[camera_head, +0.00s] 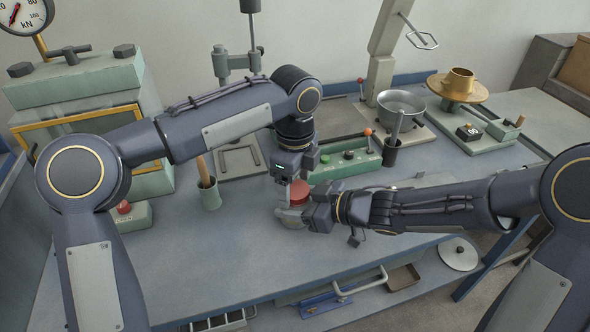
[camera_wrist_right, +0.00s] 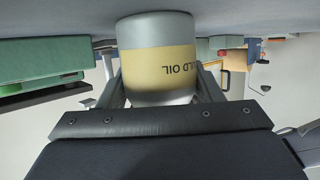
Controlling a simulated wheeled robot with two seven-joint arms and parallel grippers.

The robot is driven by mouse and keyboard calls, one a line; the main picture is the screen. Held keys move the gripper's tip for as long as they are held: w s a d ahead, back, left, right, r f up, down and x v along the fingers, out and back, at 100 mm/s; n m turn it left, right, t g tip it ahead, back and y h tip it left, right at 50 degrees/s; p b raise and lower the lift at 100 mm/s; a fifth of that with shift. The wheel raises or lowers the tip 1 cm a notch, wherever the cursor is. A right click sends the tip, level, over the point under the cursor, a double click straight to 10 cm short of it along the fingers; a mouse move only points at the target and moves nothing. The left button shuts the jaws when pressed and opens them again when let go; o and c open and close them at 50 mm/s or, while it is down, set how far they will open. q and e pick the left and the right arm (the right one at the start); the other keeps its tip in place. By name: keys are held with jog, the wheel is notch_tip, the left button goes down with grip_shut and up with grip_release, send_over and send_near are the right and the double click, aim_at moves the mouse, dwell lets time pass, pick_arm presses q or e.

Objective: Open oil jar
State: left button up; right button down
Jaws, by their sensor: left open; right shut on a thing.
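The oil jar (camera_head: 291,221) stands on the bench with a red lid (camera_head: 300,193) on top, partly hidden by my grippers. In the right wrist view the jar (camera_wrist_right: 150,32) is grey with a yellow label whose visible letters read "ULD OIL", upside down in the picture. My right gripper (camera_head: 298,214) comes in from the right and is shut on the jar's body, with one finger on each side (camera_wrist_right: 158,88). My left gripper (camera_head: 293,188) points down at the lid from above, open; I cannot tell whether its fingers touch the lid.
A green control box (camera_head: 345,165) lies just behind the jar. A cup with a wooden handle (camera_head: 209,193) stands left. A metal bowl (camera_head: 401,104) and a dark cup (camera_head: 391,153) are behind right. The bench front left (camera_head: 190,265) is clear.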

aim_at(295, 189)
pick_arm(q)
jog(key=shift+f, duration=0.1)
jog(key=c, duration=1)
jog(key=n, duration=0.6)
jog(key=shift+r, duration=1.15)
jog(key=shift+r, duration=0.1)
jog(key=shift+r, duration=1.9)
